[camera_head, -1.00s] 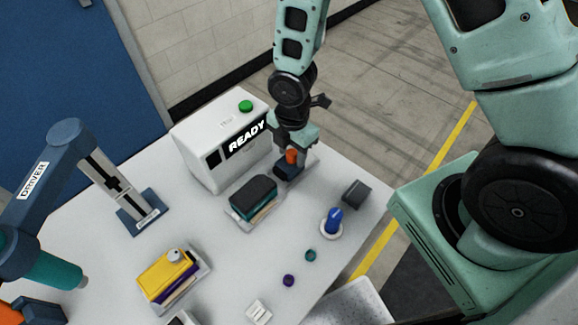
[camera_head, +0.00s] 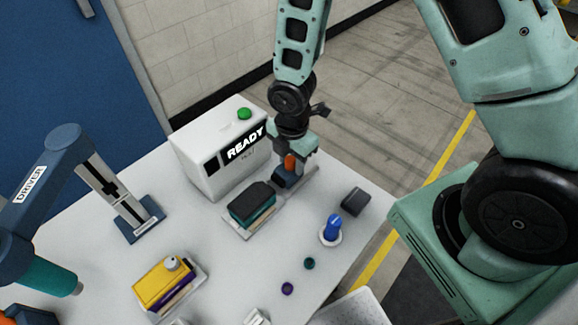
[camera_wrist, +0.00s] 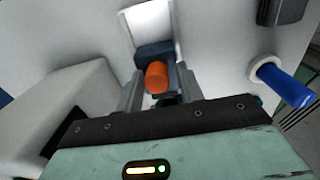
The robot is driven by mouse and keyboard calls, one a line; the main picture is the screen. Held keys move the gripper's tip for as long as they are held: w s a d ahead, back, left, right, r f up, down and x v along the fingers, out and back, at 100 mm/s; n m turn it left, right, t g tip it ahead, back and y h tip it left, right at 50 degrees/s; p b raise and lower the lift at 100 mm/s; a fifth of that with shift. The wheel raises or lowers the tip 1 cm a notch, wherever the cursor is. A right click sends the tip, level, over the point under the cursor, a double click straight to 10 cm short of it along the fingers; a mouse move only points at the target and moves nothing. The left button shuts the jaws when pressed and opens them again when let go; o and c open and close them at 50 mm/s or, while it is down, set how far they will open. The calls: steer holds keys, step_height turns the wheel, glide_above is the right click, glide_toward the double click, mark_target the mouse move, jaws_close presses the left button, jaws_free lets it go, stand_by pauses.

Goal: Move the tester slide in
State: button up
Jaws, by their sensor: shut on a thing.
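The tester is a white box (camera_head: 218,165) with a lit READY display and a green button on top. In front of it a flat pale rail (camera_head: 308,176) lies on the table. A dark blue slide block (camera_head: 284,181) with an orange knob (camera_head: 290,162) sits on this rail. My gripper (camera_head: 291,158) is shut on the orange knob from above. In the wrist view the knob (camera_wrist: 156,77) is between the two fingers (camera_wrist: 156,92), with the slide block (camera_wrist: 153,50) behind it.
A blue plunger (camera_head: 332,229) on a white ring and a dark grey block (camera_head: 355,201) stand to the right. A yellow-topped fixture (camera_head: 163,282) is at lower left, near the blue DRIVER arm (camera_head: 45,190). Small purple and teal buttons lie at the front.

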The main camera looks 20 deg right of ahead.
mark_target(285, 172)
steer(key=shift+s+a+f, duration=0.1)
steer(key=shift+a+f, duration=0.1)
steer(key=shift+f, duration=0.6)
steer(key=shift+s+a, duration=0.35)
steer(key=shift+a, duration=0.55)
steer(key=o, duration=0.6)
steer(key=shift+d, duration=0.1)
step_height(285, 172, up, 2)
steer(key=shift+w+r+p, duration=0.1)
steer(key=shift+w+p, duration=0.05)
steer(key=shift+p, duration=0.75)
step_height(285, 172, up, 6)
steer(key=p, duration=0.5)
steer(key=shift+r, duration=0.15)
